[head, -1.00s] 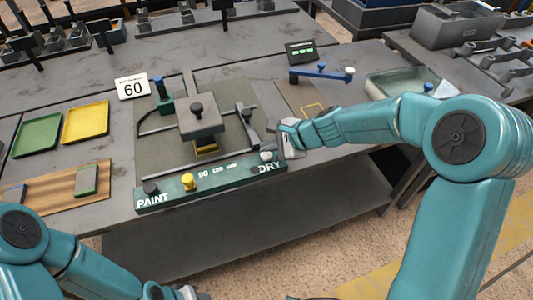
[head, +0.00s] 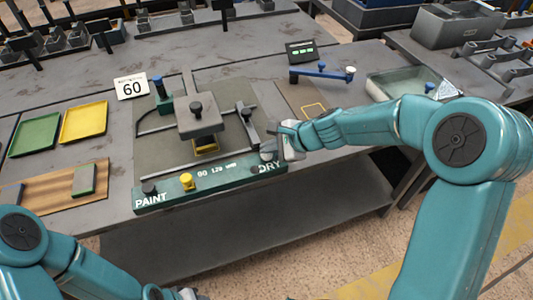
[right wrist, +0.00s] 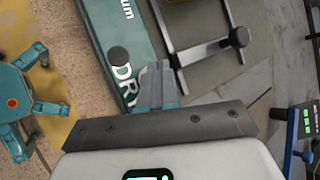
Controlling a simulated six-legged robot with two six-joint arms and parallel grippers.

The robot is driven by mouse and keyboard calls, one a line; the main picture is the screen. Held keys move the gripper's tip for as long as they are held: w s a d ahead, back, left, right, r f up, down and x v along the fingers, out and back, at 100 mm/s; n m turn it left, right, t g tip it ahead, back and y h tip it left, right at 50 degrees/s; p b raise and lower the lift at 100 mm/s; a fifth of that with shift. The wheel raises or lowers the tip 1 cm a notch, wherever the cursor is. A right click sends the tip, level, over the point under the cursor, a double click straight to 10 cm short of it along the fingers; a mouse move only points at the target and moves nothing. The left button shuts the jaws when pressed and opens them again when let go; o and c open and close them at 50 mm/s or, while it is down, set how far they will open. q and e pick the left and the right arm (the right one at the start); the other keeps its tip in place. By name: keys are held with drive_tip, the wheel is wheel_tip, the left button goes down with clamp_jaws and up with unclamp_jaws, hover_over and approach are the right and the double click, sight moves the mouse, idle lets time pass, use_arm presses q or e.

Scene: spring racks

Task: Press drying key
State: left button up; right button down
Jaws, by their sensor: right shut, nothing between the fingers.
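The green control panel (head: 220,182) lies along the table's front edge, lettered PAINT at its left and DRY at its right. A dark round key (head: 255,170) stands by the DRY lettering, and it also shows in the right wrist view (right wrist: 118,55). My right gripper (head: 269,155) is shut and empty at the panel's right end. In the right wrist view its fingertips (right wrist: 160,68) lie just beside the DRY lettering; I cannot tell whether they touch anything beneath. My left gripper (head: 186,294) is partly cut off at the bottom edge; its jaws are unclear.
A yellow knob (head: 187,181) and another dark key (head: 149,188) stand on the panel. Behind it is a press with a grey plate (head: 200,122). A sign reading 60 (head: 131,87), green (head: 36,136) and yellow (head: 84,122) trays lie left. A blue lever (head: 322,74) stands back right.

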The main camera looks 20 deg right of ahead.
sight(270, 156)
drive_tip(key=shift+f+b, duration=0.5)
drive_tip(key=shift+f, duration=0.05)
drive_tip(key=shift+r, duration=0.15)
idle(0.5)
drive_tip(key=shift+r+p, duration=0.95)
drive_tip(key=shift+p, duration=0.05)
drive_tip(key=shift+r, duration=0.1)
wheel_tip(270, 156, up, 5)
drive_tip(key=p, duration=0.4)
drive_tip(key=shift+p, duration=0.35)
